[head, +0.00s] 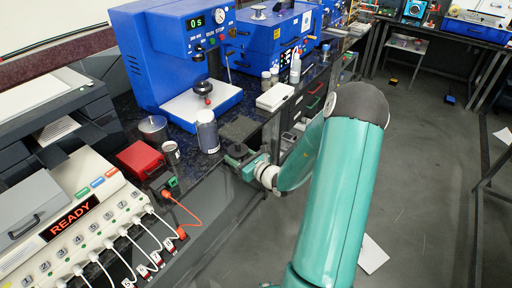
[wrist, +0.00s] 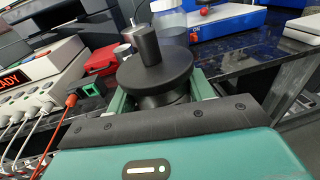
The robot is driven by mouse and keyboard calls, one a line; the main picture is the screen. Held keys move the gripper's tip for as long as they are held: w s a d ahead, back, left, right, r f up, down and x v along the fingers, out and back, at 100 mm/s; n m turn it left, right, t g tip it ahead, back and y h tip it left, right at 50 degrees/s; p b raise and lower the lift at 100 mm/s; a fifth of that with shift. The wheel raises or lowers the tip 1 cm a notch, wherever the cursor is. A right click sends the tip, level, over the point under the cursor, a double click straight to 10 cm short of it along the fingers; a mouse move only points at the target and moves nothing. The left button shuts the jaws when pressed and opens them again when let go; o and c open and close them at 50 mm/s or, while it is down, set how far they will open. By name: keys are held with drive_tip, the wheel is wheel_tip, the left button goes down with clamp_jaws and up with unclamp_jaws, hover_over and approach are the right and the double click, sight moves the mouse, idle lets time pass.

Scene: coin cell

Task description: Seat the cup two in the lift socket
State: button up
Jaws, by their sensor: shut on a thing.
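My gripper (wrist: 162,100) is shut on a dark, wide round piece (wrist: 155,72) with a narrower upright cylinder on top. The green fingers stand on both sides of its lower part in the wrist view. I take it for cup two, but no label shows. The held piece is not clear there. The lift socket cannot be made out for sure. A blue press (head: 172,55) with a white base and a dark knob (head: 203,88) stands behind.
A capped bottle (head: 207,132), a small can (head: 170,152), a metal cylinder (head: 153,129) and a red box (head: 143,160) stand left of my gripper. A white charger (head: 75,210) with cables is at the left. The floor to the right is mostly open.

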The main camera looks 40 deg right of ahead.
drive_tip(key=a+f+n+g+y, duration=0.1)
drive_tip(key=a+f+n+y, duration=0.1)
drive_tip(key=a, duration=1)
drive_tip(key=a+f+n+g+y, duration=0.1)
drive_tip(key=a+y, duration=0.3)
drive_tip(key=a, duration=0.8)
drive_tip(key=shift+a+f+n, duration=0.2)
drive_tip(key=shift+f+n, duration=0.4)
drive_tip(key=shift+f, duration=0.25)
